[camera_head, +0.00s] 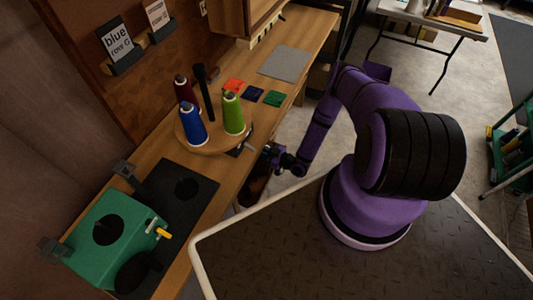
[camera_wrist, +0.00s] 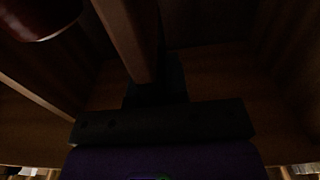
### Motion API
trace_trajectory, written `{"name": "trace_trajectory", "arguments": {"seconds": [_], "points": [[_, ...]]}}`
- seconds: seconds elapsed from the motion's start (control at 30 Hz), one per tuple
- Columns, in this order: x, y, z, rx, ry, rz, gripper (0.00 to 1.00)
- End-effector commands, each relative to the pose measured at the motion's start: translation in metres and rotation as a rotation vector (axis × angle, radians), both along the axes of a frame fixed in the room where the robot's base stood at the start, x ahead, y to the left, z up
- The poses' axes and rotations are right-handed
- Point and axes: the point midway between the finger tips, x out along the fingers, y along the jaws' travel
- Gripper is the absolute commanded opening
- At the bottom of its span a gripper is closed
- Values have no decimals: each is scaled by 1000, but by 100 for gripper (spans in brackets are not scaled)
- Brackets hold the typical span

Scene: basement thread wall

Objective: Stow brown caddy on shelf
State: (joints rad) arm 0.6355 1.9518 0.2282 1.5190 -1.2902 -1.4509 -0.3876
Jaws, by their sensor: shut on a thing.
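The brown caddy (camera_head: 256,184) hangs partly below the front edge of the workbench in the head view, dark and mostly hidden by the bench and my wrist. My gripper (camera_head: 270,156) is beside the bench edge, just above the caddy. In the dark wrist view, a wooden bar, seemingly the caddy's handle (camera_wrist: 130,38), runs down between the fingers of my gripper (camera_wrist: 157,88), which is shut on it. The shelf meant for the caddy cannot be made out for certain.
The workbench (camera_head: 182,155) carries a round board with blue, green and dark red spools (camera_head: 193,124), coloured patches (camera_head: 253,95), a grey mat (camera_head: 285,63) and a green box (camera_head: 112,240). A white table (camera_head: 425,22) stands at the back right. A dark red rounded thing (camera_wrist: 40,15) shows at the wrist view's upper left.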

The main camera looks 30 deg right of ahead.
Motion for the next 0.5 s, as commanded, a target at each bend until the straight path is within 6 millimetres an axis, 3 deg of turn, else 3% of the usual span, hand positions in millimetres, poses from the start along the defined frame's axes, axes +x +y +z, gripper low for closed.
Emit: {"name": "trace_trajectory", "arguments": {"seconds": [0.5], "points": [[28, 20, -1, 1, -2, 0, 0]]}}
